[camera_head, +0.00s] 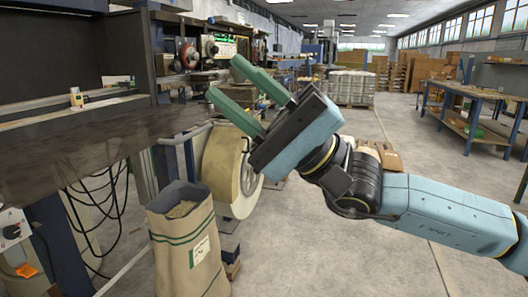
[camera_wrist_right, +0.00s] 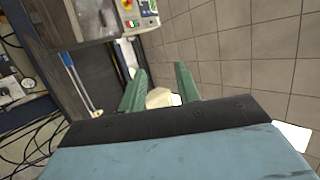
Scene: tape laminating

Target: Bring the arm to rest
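My right arm reaches in from the right in the head view. Its gripper (camera_head: 231,86) has two green fingers spread apart, with nothing between them. It is raised in the air in front of the machine (camera_head: 180,60) and above a large cream roll (camera_head: 222,165). The right wrist view also shows the open green fingers (camera_wrist_right: 161,88), with a pale object beyond them that I cannot make out. My left gripper is not in view.
A paper sack (camera_head: 190,245) stands on the floor beside the roll. A dark machine table (camera_head: 90,145) fills the left, with loose cables below it. A blue workbench (camera_head: 470,105) stands at the right. The concrete floor in the middle is mostly clear.

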